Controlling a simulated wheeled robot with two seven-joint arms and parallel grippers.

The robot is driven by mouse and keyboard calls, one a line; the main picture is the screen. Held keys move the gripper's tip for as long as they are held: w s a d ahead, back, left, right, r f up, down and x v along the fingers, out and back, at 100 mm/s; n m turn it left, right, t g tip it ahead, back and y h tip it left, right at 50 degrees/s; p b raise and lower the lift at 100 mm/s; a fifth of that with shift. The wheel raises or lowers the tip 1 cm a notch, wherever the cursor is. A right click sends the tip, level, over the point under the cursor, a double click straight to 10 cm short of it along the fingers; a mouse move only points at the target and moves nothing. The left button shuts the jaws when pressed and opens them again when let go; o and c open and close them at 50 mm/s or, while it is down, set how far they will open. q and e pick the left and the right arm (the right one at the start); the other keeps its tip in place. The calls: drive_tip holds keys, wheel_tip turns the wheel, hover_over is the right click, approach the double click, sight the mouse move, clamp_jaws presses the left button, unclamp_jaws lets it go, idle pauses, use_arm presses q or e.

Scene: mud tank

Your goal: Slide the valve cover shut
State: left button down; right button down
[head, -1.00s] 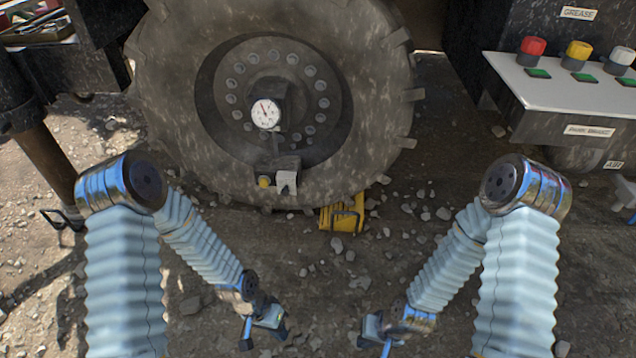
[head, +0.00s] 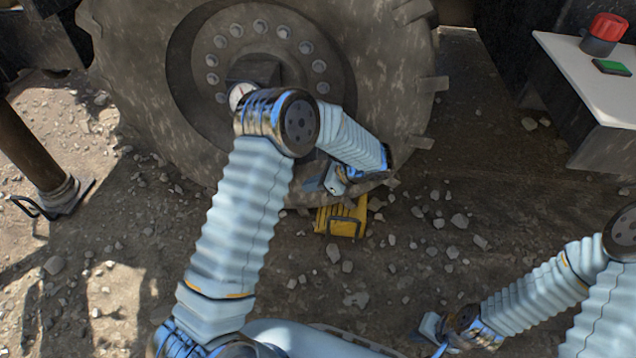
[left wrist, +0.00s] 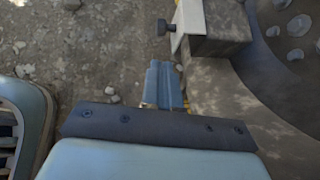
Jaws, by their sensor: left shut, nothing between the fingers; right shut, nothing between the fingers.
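The valve housing (left wrist: 215,28) sits low on the big wheel (left wrist: 215,90). In the left wrist view its pale metal cover (left wrist: 190,16) shows at the top edge, with a dark knob (left wrist: 162,27) sticking out. My left gripper (left wrist: 165,82) is shut and empty, with its fingertips a little short of the knob and apart from it. In the head view my left gripper (head: 328,182) is in front of the wheel's lower part, and my arm hides most of the housing. My right gripper (head: 432,332) is shut and empty, low over the ground at the right.
A yellow wheel chock (head: 341,218) with a dark handle lies under the wheel, just below my left gripper. A control panel (head: 580,65) with a red button stands at the upper right. A brown post (head: 35,145) stands at the left. Stony ground lies between.

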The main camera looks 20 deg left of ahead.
use_arm(q)
drive_tip(key=x, duration=1)
drive_tip(key=shift+s+a+r+b, duration=0.15)
drive_tip(key=shift+a+r+b, duration=0.1)
drive_tip(key=shift+a+b, duration=0.15)
drive_tip(key=s+a, duration=0.2)
drive_tip(key=a, duration=0.7)
drive_tip(key=shift+s+a, duration=0.15)
drive_tip(key=shift+s, duration=0.05)
